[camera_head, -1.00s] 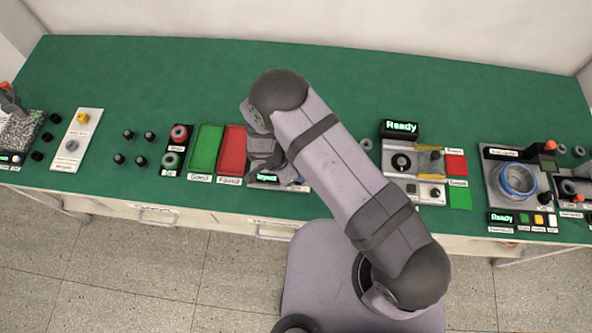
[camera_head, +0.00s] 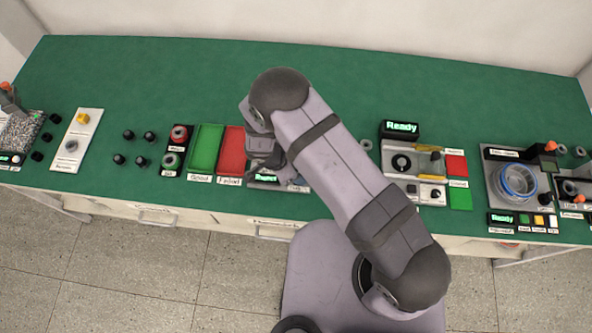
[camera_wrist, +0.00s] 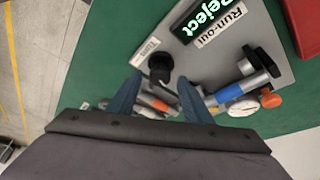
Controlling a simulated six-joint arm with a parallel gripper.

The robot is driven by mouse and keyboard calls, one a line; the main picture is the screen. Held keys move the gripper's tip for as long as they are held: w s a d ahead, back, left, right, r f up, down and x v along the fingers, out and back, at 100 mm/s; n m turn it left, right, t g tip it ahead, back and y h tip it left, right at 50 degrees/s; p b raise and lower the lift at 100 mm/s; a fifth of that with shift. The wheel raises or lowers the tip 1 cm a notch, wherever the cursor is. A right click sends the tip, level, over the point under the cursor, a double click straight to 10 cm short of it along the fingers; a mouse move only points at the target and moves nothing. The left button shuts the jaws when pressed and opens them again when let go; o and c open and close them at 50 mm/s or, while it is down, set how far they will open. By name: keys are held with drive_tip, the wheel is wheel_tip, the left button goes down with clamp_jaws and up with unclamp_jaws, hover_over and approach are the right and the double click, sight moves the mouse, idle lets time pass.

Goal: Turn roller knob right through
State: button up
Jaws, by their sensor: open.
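In the wrist view a black knob (camera_wrist: 160,66) stands on a grey plate (camera_wrist: 232,62). Its small label (camera_wrist: 144,52) is too small to read, so I cannot confirm it is the roller knob. My gripper (camera_wrist: 159,80) is open, with its two blue-grey fingers pointing at the black knob. The knob shows between and just beyond the fingertips; contact cannot be told. In the head view my gripper (camera_head: 262,158) is over this station, and my arm hides most of it.
A display reading "Reject" (camera_wrist: 203,14) is above a "Run-out" label (camera_wrist: 220,28). A shaft with a blue band (camera_wrist: 229,94) and an orange knob (camera_wrist: 270,99) lie to the right. Green (camera_head: 206,148) and red (camera_head: 232,152) trays stand left of the station.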

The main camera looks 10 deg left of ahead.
drive_tip(key=b+v, duration=0.1)
drive_tip(key=v, duration=0.5)
drive_tip(key=shift+r+b, duration=0.4)
drive_tip(key=shift+s+a, duration=0.1)
drive_tip(key=shift+a, duration=0.05)
